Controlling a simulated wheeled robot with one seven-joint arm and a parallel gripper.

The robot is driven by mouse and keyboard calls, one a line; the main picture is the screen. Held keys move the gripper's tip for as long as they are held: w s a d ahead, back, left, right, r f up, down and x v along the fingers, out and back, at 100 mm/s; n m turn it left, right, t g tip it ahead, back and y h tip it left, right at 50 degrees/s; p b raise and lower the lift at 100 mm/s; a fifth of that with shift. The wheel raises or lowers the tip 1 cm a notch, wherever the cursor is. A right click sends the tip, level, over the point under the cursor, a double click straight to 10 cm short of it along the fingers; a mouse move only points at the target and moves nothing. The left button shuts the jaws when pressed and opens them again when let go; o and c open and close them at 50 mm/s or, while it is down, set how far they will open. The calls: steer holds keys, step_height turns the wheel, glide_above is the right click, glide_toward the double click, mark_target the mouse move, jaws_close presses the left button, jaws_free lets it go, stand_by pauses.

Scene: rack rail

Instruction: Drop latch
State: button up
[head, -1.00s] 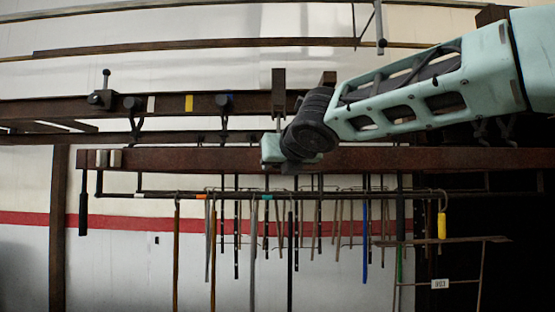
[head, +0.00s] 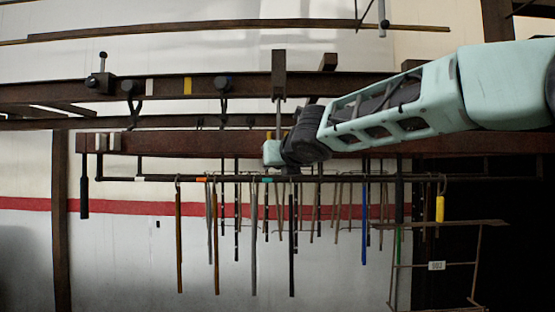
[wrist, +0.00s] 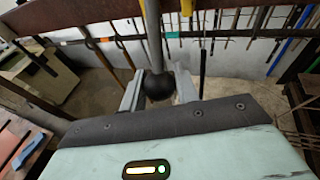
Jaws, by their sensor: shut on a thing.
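In the head view, a dark upright latch block (head: 279,72) sits at the upper rail (head: 240,86). A thin grey rod (head: 279,118) runs down from it to my gripper (head: 273,152). In the wrist view the rod (wrist: 153,35) ends in a round black knob (wrist: 158,87). My gripper (wrist: 160,84) is shut on this knob, with one pale finger on each side. The knob is hidden in the head view. My arm reaches in from the right, in front of the red-brown beam.
The red-brown beam (head: 210,145) lies just behind my gripper. Below it a dark bar (head: 150,179) carries several hanging rods, including a blue one (head: 364,225) and a yellow-handled one (head: 440,208). Another latch with a ball top (head: 102,78) sits on the rail at left.

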steer(key=w+f+p, duration=0.1)
steer(key=w+p, duration=0.4)
steer(key=w, duration=0.3)
steer(key=shift+w+d+f, duration=0.2)
steer(key=shift+w+d, duration=0.1)
steer(key=shift+d, duration=0.05)
steer(key=o, duration=0.9)
steer(key=shift+d, duration=0.1)
steer(key=shift+f, duration=0.1)
steer(key=shift+s+a+b, duration=0.2)
steer(key=shift+s+b, duration=0.85)
steer(key=shift+s, duration=0.75)
steer(key=shift+s+a+b, duration=0.2)
steer(key=shift+s+b, duration=0.85)
steer(key=shift+s, duration=0.7)
